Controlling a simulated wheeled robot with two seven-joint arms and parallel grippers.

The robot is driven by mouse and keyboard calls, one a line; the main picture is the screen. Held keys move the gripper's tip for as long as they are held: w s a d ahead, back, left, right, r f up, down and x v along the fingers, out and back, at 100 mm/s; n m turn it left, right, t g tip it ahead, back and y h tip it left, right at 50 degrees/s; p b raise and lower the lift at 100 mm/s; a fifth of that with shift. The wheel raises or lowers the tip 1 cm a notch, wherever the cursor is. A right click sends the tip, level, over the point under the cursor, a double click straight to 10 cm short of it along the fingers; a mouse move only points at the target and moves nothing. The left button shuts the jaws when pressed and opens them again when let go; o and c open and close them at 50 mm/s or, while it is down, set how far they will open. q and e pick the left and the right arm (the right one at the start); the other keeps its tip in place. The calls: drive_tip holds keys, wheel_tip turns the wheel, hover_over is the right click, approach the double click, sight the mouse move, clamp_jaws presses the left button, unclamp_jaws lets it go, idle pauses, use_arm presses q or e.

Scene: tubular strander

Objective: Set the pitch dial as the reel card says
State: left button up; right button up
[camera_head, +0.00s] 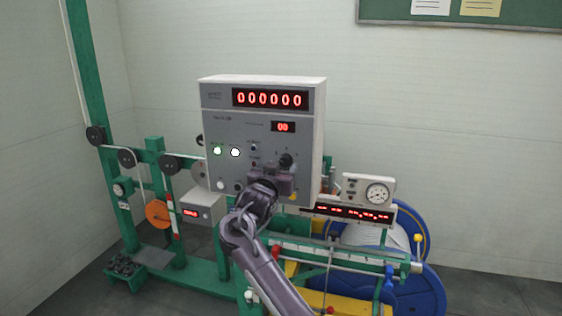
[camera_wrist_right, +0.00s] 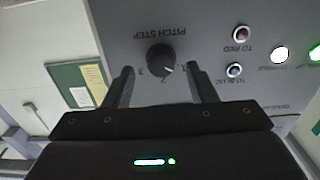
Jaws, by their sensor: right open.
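The pitch dial is a round black knob (camera_wrist_right: 161,58) on the grey panel, under upside-down "PITCH STEP" lettering in the right wrist view. Numbers 1, 2 and 3 stand around it. Its white pointer line slants toward the side of 1 and 2; I cannot tell exactly which mark it meets. The dial (camera_head: 286,159) also shows in the head view. My right gripper (camera_wrist_right: 164,84) is open and empty, its fingers spread to either side below the dial in that picture. In the head view the right gripper (camera_head: 274,181) is close to the panel. No readable reel card shows.
The control box (camera_head: 212,133) has a red "000000" display (camera_head: 270,98), a smaller "00" display (camera_head: 283,127) and lit buttons. Below and right stand the green machine frame, blue reels (camera_head: 418,291) and a gauge (camera_head: 376,194). Papers hang on a green board (camera_head: 530,14).

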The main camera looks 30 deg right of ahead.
sight(285, 161)
drive_tip(key=shift+x, duration=1.15)
drive_tip(key=shift+a, duration=0.1)
drive_tip(key=c, duration=1)
drive_tip(key=shift+o, duration=0.2)
